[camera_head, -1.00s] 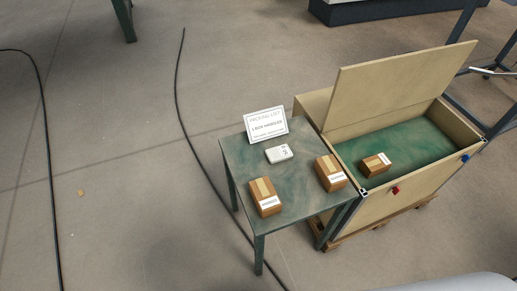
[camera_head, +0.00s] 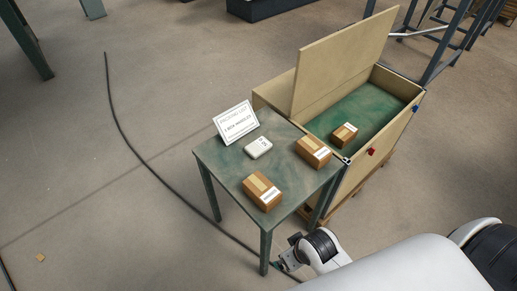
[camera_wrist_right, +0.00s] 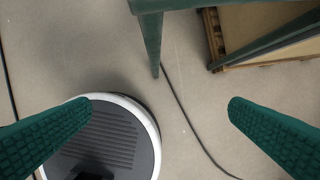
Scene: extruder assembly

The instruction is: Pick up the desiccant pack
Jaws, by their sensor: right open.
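The desiccant pack appears to be the small white printed packet (camera_head: 258,148), lying flat on the green table (camera_head: 226,163) between the sign and the boxes. My right gripper (camera_head: 284,262) is low beside the table's front leg, below the tabletop and well away from the packet. In the right wrist view the gripper (camera_wrist_right: 160,108) is open, with its two green fingers wide apart and nothing between them. The packet is not visible in that view. My left gripper is not in view.
Two cardboard boxes (camera_head: 262,191) (camera_head: 313,152) and a packing list sign (camera_head: 236,122) stand on the table. An open wooden crate (camera_head: 392,78), holding one box (camera_head: 344,134), stands right behind it. The table leg (camera_wrist_right: 151,45) is close to my right gripper. A cable (camera_head: 128,145) crosses the floor.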

